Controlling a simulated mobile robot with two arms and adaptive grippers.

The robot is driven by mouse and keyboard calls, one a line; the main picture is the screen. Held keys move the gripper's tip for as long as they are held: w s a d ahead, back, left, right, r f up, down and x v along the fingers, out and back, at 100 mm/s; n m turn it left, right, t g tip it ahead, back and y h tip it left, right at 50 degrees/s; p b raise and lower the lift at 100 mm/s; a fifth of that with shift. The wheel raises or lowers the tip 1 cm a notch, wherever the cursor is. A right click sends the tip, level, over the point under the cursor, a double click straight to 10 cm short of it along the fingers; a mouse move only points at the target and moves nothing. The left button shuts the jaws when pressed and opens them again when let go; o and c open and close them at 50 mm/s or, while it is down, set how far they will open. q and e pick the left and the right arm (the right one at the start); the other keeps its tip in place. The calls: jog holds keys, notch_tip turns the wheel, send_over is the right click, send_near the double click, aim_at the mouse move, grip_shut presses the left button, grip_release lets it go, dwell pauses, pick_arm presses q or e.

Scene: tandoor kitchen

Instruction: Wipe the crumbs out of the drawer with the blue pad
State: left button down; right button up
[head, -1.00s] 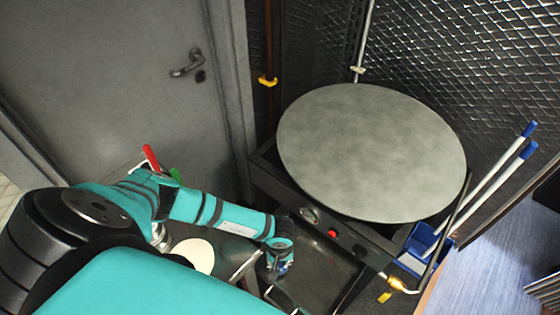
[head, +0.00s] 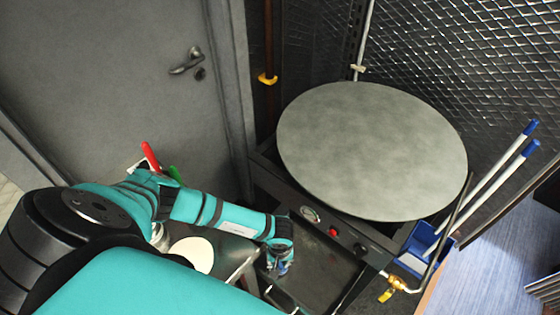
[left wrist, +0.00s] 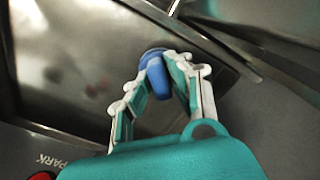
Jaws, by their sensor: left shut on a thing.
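The open drawer (head: 325,265) is a dark metal tray sticking out below the round griddle's front panel. My left gripper (head: 280,268) is low over its left part, with the arm coming in from the left. In the left wrist view the gripper (left wrist: 158,82) is shut on the blue pad (left wrist: 155,72), which shows between its two fingers. The pad is down at or close to the drawer floor (left wrist: 60,45); contact is not clear. Faint dark and reddish specks show on that floor, too blurred to tell as crumbs or reflections. My right gripper is not in view.
The round grey griddle plate (head: 370,150) overhangs the drawer at the back. A brass valve (head: 398,284) is at the front right, and a blue bin (head: 425,250) with blue-tipped handles stands beyond. A pale round disc (head: 192,254) and a red handle (head: 150,155) are near my arm.

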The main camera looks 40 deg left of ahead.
pick_arm(q)
jog(key=shift+f+b, duration=0.65)
jog(key=shift+f, duration=0.1)
jog(key=shift+d, duration=0.1)
jog(key=shift+s+d+r, duration=0.1)
jog(key=shift+d+r, duration=0.05)
jog(key=shift+d, duration=1.6)
jog(key=shift+f+b, duration=0.2)
jog(key=shift+b, duration=0.15)
jog(key=shift+s+a+f+b, duration=0.1)
jog(key=shift+a+b, duration=0.1)
jog(key=shift+a, duration=0.85)
jog(key=shift+a+f+b, duration=0.1)
jog(key=shift+a+b, duration=0.05)
jog(key=shift+a, duration=0.85)
jog(key=shift+w+d+r+p, duration=0.1)
jog(key=shift+r+p, duration=1.1)
jog(key=shift+r, duration=0.35)
jog(key=shift+w+d+r+p, duration=0.1)
jog(key=shift+r+p, duration=1.05)
jog(key=shift+r, duration=0.4)
